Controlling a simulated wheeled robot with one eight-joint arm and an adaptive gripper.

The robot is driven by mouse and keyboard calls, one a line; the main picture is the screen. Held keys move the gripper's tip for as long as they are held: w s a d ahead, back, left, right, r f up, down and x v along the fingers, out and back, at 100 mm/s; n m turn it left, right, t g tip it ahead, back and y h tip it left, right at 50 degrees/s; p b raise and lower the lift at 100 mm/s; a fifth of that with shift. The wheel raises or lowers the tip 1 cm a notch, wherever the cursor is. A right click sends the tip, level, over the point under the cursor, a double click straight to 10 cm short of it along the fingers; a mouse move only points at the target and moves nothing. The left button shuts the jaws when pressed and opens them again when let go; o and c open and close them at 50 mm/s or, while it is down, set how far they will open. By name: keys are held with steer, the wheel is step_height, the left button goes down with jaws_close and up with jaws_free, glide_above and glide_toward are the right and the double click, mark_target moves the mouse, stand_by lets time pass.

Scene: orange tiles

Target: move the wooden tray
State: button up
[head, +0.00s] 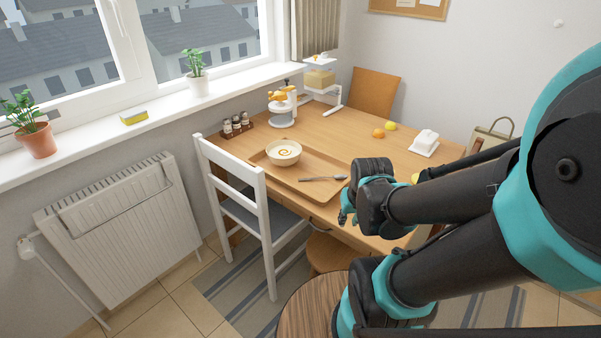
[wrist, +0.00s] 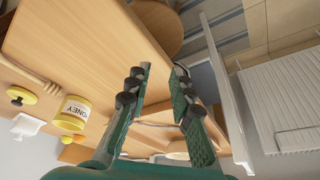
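The wooden tray (head: 288,174) lies flat on the table along its window-side front edge. A cream bowl (head: 284,147) with yellow contents stands on its far part, and a spoon (head: 323,178) lies on its near part. My gripper (head: 346,208) is just beyond the tray's right end, near the table edge, and looks apart from the tray. In the wrist view the two fingers of my gripper (wrist: 163,70) are spread with nothing between them. The tray (wrist: 152,134) shows partly behind the fingers there. In the head view my arm hides some of the table's right side.
The table (head: 345,130) also holds a juicer (head: 282,105), a spice rack (head: 236,125), a scale, fruit and a butter dish (head: 424,142). A honey jar (wrist: 73,112) shows in the wrist view. A white chair (head: 235,185) stands against the table's front side.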

steer(key=w+a+r, duration=0.1)
steer(key=w, duration=0.1)
steer(key=w+a+r+m, duration=0.1)
steer(key=w+a, duration=0.1)
steer(key=w, duration=0.1)
steer(key=w+a+r+m+g, duration=0.1)
steer(key=w+a, duration=0.1)
steer(key=shift+w, duration=0.15)
jaws_close()
steer(key=m+h, duration=0.2)
steer(key=m, duration=0.4)
glide_toward(283, 191)
steer(key=s+a+r, duration=0.3)
steer(key=shift+m+g, duration=0.3)
steer(key=shift+g, duration=0.1)
steer(key=x, duration=0.3)
steer(key=w+d+x, duration=0.1)
steer(key=x, duration=0.3)
steer(key=w+x, duration=0.1)
steer(key=x, duration=0.2)
steer(key=shift+d+r, duration=0.2)
steer(key=shift+d, duration=0.05)
steer(key=shift+w+d, duration=0.5)
steer(key=shift+w, duration=0.1)
